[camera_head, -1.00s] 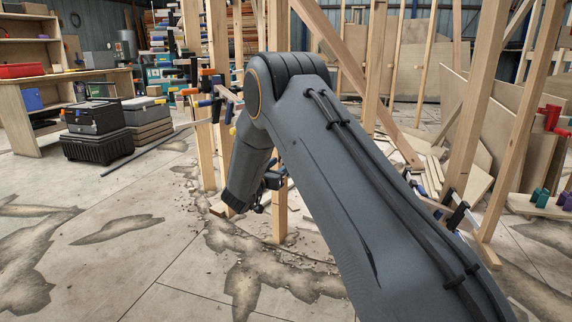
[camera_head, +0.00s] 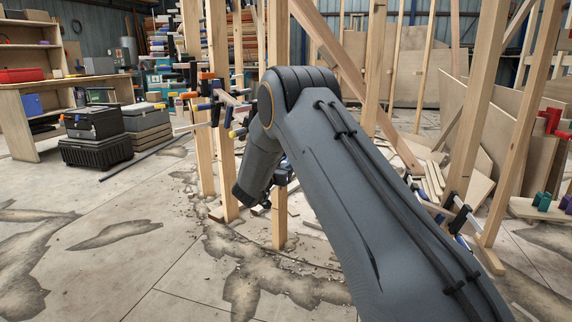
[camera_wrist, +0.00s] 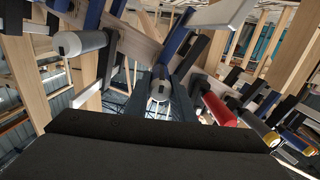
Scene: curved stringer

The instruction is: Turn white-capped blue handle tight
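In the wrist view, a rounded white end (camera_wrist: 160,91) faces me near the middle, below a blue clamp bar. In the head view my gripper (camera_head: 281,174) is small, near a wooden upright, and partly hidden by my arm. The white-capped handle cannot be picked out there.
Wooden uprights (camera_head: 225,170) stand close to my arm. Black cases (camera_head: 96,138) stand at left; open floor lies in front.

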